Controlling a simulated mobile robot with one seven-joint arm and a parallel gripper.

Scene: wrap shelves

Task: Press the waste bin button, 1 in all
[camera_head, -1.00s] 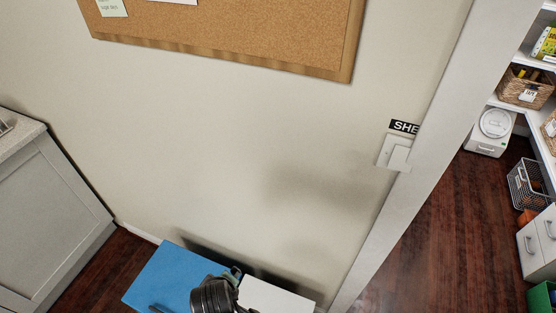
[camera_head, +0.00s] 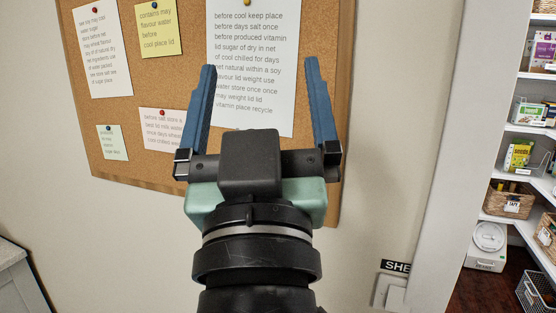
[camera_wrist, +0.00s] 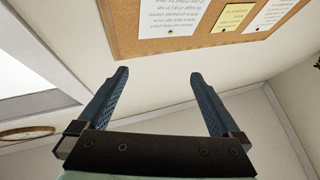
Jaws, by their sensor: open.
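My gripper (camera_head: 260,63) is raised in the middle of the head view, in front of the cork board, with its two blue fingers spread and nothing between them. The wrist view also shows the gripper (camera_wrist: 160,73) open and empty. I see no waste bin and no waste bin button in either current view.
The cork board (camera_head: 160,75) with pinned notes hangs on the pale wall. A wall switch (camera_head: 389,292) sits under a partly hidden dark sign (camera_head: 396,266) beside the door frame (camera_head: 455,150). Beyond are pantry shelves (camera_head: 525,128). A grey cabinet (camera_head: 18,285) is at lower left.

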